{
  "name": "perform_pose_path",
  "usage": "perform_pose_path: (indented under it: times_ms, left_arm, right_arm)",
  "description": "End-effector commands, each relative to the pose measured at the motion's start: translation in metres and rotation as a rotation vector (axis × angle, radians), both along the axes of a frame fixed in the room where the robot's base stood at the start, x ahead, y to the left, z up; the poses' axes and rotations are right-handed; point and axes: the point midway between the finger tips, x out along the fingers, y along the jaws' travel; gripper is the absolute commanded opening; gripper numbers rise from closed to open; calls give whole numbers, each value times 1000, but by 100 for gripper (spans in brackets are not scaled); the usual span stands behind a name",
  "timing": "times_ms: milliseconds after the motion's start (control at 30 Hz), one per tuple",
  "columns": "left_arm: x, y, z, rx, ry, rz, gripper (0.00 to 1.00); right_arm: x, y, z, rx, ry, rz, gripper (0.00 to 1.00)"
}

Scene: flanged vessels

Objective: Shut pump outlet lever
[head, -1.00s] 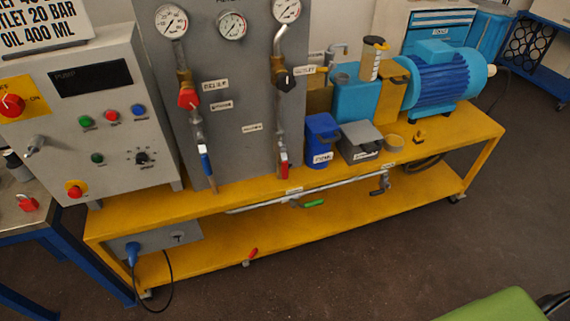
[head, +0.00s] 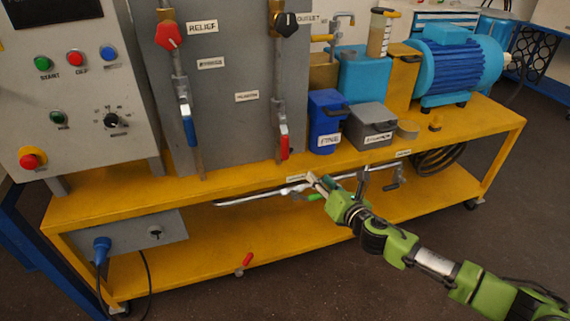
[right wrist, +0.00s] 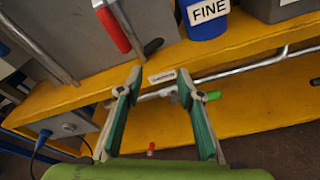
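A pipe runs along the yellow bench's front edge, with a green lever handle (head: 308,197) on it under a small label (head: 295,178). The green handle also shows in the right wrist view (right wrist: 213,96), just right of my fingers. A red-handled lever (head: 284,142) hangs down on the grey panel, and a blue-handled lever (head: 188,126) hangs further left. I cannot read which is the pump outlet lever. My right gripper (head: 338,178) is at the pipe. In the right wrist view my right gripper (right wrist: 154,90) is open, with the pipe beyond its spread fingers. My left gripper is out of view.
A blue bin (head: 326,122) and a grey box (head: 371,125) stand on the bench behind the gripper. A red handle (head: 247,259) sits at the lower shelf's front edge. A control cabinet (head: 85,90) stands at left and a blue motor (head: 455,68) at right.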

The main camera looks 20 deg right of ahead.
Motion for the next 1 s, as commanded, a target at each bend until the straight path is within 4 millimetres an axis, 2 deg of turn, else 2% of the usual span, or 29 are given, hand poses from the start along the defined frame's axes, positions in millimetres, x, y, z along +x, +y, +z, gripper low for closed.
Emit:
perform_pose_path:
  times_ms: [33, 100, 200, 300, 467, 767, 1000]
  left_arm:
    - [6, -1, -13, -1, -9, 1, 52]
    - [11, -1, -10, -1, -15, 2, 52]
    - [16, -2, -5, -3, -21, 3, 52]
    - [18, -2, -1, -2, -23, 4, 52]
    - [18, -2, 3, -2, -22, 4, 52]
    - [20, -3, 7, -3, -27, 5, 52]
    - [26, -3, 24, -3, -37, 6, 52]
  right_arm:
    - [1, 9, 8, -102, -66, 49, 34]
    - [-1, 21, 31, -228, -140, 99, 34]
    - [-6, 34, 53, -352, -215, 145, 34]
    - [-9, 40, 66, -417, -255, 163, 34]
    - [-1, 44, 72, -433, -266, 169, 34]
    - [55, 57, 71, -427, -265, 167, 34]
    - [97, 67, 70, -427, -263, 165, 34]
